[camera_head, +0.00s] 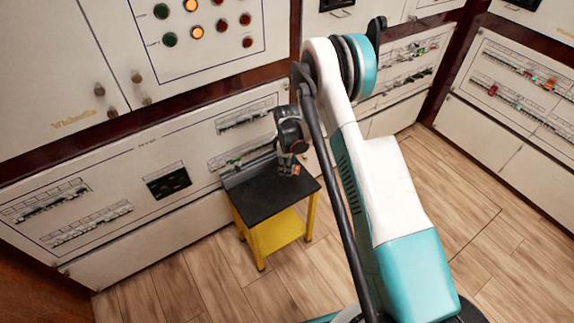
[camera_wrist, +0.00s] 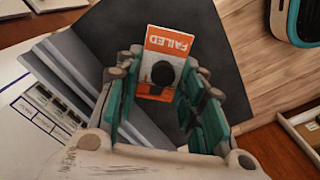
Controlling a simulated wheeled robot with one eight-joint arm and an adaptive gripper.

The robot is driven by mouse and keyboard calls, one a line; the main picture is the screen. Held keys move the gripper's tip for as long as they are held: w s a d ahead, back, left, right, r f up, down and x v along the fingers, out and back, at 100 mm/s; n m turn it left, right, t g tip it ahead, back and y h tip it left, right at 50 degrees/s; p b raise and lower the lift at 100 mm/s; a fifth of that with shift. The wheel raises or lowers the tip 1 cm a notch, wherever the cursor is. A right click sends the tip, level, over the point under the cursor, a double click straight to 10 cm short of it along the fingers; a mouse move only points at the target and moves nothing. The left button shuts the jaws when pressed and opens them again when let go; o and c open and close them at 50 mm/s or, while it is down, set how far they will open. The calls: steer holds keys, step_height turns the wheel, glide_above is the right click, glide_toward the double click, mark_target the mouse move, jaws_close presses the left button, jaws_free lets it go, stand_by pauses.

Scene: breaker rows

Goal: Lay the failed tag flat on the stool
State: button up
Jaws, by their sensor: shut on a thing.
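The failed tag (camera_wrist: 166,45) is an orange and white card with FAILED on it. It shows between my gripper's fingers (camera_wrist: 165,95) in the wrist view, with a dark round spot over its middle. My gripper (camera_head: 289,168) is shut on the tag, over the right part of the stool's top. The stool (camera_head: 262,196) has a black top and yellow legs, and stands against the cabinet front. Its dark top (camera_wrist: 220,55) lies behind the tag in the wrist view. I cannot tell whether the tag touches the top.
Breaker rows run along the cabinet panel (camera_head: 125,205) behind the stool. Another panel with breakers (camera_head: 520,80) stands at the right. A grey ledge (camera_wrist: 85,70) lies left of my fingers in the wrist view. The wooden floor (camera_head: 185,280) is clear around the stool.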

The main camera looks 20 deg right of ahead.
mark_target(287, 181)
steer(key=shift+f+b, duration=0.5)
steer(key=shift+f, duration=2.9)
steer(key=shift+f, duration=0.15)
steer(key=o, duration=0.9)
steer(key=shift+c, duration=0.2)
step_height(287, 181, up, 12)
steer(key=shift+f, duration=0.1)
